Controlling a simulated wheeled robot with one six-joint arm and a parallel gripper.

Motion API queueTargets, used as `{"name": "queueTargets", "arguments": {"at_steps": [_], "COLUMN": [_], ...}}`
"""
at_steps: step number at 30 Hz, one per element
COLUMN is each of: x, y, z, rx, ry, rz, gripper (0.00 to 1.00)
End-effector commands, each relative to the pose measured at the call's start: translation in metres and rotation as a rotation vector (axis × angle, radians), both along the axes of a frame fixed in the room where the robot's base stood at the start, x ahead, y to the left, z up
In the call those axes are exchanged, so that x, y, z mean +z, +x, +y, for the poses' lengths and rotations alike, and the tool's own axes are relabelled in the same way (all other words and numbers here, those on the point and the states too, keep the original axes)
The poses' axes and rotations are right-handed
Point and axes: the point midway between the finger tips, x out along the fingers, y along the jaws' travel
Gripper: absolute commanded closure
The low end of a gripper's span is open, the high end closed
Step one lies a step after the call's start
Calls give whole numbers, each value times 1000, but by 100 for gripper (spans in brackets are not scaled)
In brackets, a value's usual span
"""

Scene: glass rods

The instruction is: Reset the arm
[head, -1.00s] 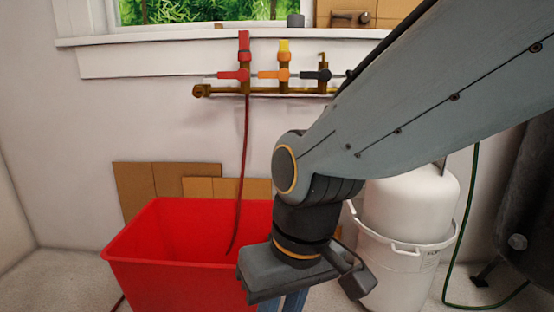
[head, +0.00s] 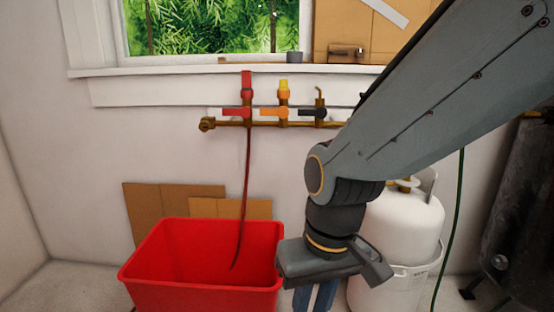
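My arm reaches in from the upper right of the head view and bends down at its wrist. My gripper (head: 314,297) hangs below the wrist, just right of the red bin and in front of the white tank. Its blue-grey fingers point down and run out of the bottom of the picture. A narrow gap shows between their upper parts, but the tips are cut off, so I cannot tell whether it is open or holds anything.
A red bin (head: 205,295) stands at the lower left, a red hose (head: 246,180) hanging into it from a valve manifold (head: 262,124). A white tank (head: 402,225) and a dark cylinder (head: 525,220) stand to the right. Cardboard (head: 160,205) leans on the wall.

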Motion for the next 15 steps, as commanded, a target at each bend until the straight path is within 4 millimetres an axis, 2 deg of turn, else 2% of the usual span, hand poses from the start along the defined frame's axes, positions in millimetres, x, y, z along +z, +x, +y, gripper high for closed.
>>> {"name": "queueTargets", "arguments": {"at_steps": [1, 15], "x": [17, 97], "y": [-2, -4], "z": [-8, -74], "rx": [-21, -179], "ry": [-7, -59], "rz": [4, 21], "gripper": [80, 80]}}
